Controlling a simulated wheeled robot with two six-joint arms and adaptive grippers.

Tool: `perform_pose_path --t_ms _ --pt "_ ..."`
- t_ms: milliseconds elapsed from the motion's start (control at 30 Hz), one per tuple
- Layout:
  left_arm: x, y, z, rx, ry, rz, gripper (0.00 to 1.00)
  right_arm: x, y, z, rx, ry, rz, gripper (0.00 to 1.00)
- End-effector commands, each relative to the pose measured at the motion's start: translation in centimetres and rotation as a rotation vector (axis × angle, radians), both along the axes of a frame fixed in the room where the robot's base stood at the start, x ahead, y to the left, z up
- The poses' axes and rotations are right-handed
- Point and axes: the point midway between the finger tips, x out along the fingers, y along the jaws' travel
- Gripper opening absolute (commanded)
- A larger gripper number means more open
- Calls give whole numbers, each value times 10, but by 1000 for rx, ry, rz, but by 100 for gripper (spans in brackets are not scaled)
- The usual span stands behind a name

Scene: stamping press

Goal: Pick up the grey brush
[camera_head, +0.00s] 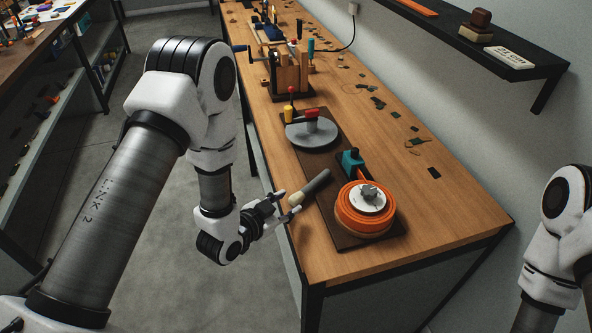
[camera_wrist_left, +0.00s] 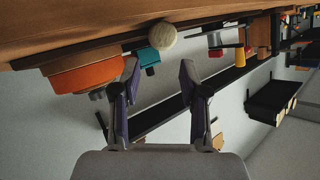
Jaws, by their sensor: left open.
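The grey brush (camera_head: 316,184) lies near the front edge of the workbench, its cream round end facing my left gripper (camera_head: 284,207). In the left wrist view the cream end of the brush (camera_wrist_left: 163,36) shows above the gap between the fingers, and its handle is mostly hidden behind that end. My left gripper (camera_wrist_left: 159,75) is open and empty. It is at the bench edge, close to the cream end, with no clear contact. Only part of my right arm shows at the right; its gripper is out of view.
An orange ring-shaped stack (camera_head: 362,222) and a teal block (camera_head: 350,160) stand beside the brush. Behind are a grey disc with a red-handled part (camera_head: 312,134) and a wooden fixture (camera_head: 290,75). A dark wall shelf (camera_head: 470,35) hangs over the bench. Bare bench top (camera_head: 440,205) lies right.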

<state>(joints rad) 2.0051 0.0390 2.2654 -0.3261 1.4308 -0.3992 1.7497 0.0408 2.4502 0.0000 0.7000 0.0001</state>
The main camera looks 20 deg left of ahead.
Motion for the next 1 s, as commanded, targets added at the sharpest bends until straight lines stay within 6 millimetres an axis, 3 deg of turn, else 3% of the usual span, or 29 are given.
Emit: perform_pose_path --t_ms 433,667,767,800,1000 --pt "60 -18 -26 -2 -2 0 44 0 0 28 0 -1 1 40" --pt "64 -19 -30 -3 -1 1 44 0 0 27 0 0 1 40" --pt "64 -19 -30 -3 -1 1 12 0 0 27 0 0 1 40" --pt "64 -19 -30 -3 -1 1 7 0 0 27 0 0 1 40" --pt "64 -19 -30 -3 -1 1 2 0 0 27 0 0 1 40"
